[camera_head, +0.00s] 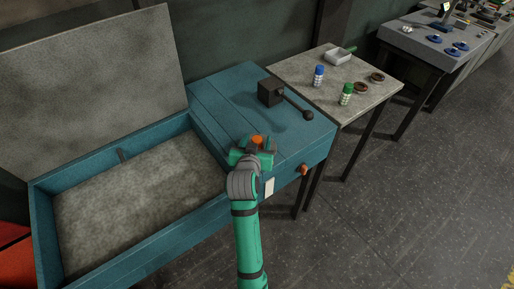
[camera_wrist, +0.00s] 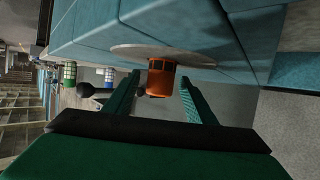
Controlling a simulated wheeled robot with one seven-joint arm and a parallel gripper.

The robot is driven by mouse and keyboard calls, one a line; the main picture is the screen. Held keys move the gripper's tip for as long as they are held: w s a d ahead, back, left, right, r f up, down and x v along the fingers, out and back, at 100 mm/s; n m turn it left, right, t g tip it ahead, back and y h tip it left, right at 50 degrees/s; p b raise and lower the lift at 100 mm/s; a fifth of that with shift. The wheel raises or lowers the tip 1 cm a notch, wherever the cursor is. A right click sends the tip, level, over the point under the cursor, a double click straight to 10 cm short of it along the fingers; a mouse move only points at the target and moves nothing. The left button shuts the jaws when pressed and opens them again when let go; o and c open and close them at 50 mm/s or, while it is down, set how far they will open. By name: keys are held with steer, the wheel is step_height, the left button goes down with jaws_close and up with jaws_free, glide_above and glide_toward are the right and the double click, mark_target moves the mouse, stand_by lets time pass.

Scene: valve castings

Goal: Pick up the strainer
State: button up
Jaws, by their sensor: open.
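What looks like the strainer is an orange cylinder with dark slots (camera_wrist: 160,80), on a pale round disc (camera_wrist: 135,52) against the teal bench top in the wrist view. In the head view its orange end (camera_head: 257,140) shows at my gripper, and the rest is hidden. My gripper (camera_head: 254,150) is low over the front part of the teal bench top. Its two green fingers are apart, one on each side of the orange cylinder in the wrist view (camera_wrist: 160,88). I see a gap between each finger and the cylinder, and no grip on it.
A black block with a ball-ended lever (camera_head: 270,92) stands behind my gripper. An open teal bin (camera_head: 150,125) is at left. An orange knob (camera_head: 303,169) is on the bench front. The side table (camera_head: 315,66) holds a blue-capped bottle (camera_head: 318,76) and a green-capped bottle (camera_head: 346,94).

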steer(key=c, duration=1.2)
steer(key=shift+o, duration=0.2)
steer(key=shift+r, duration=0.1)
